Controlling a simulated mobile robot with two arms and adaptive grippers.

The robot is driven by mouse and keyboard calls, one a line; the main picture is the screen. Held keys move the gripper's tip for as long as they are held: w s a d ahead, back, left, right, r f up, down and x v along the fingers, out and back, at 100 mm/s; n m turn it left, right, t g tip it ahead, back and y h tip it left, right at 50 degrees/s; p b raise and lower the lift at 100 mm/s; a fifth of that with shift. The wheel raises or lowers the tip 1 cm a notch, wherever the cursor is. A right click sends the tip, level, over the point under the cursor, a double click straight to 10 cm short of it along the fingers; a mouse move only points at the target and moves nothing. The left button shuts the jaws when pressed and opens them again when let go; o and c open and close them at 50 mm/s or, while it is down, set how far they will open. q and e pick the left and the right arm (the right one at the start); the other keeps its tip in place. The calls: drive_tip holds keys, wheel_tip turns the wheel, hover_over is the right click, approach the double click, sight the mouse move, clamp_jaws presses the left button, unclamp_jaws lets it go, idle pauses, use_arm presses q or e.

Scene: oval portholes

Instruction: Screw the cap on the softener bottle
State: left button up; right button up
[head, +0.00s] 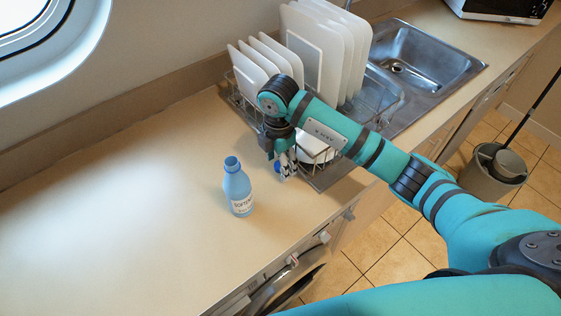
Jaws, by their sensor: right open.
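The light blue softener bottle (238,188) stands upright on the counter, with a white label and an open neck at its top. A small blue piece, apparently the cap (277,167), shows beside the fingers of my right gripper (287,168), mostly hidden by them. My right gripper points down, open, to the right of the bottle and apart from it, near the front of the dish rack. I cannot tell whether the fingers touch the cap. My left gripper is not in view.
A wire dish rack (239,101) with several white plates and boards stands behind my right gripper. A steel sink (428,60) lies to its right. The counter (110,210) left of the bottle is clear. Its front edge runs close below the bottle.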

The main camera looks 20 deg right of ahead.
sight(279, 165)
drive_tip(key=shift+f, duration=0.3)
drive_tip(key=shift+c, duration=0.3)
drive_tip(key=c, duration=0.7)
drive_tip(key=shift+o, duration=0.2)
drive_tip(key=shift+r, duration=0.15)
drive_tip(key=shift+r, duration=0.55)
wheel_tip(279, 165, up, 17)
drive_tip(key=b, duration=0.1)
drive_tip(key=shift+f, duration=0.15)
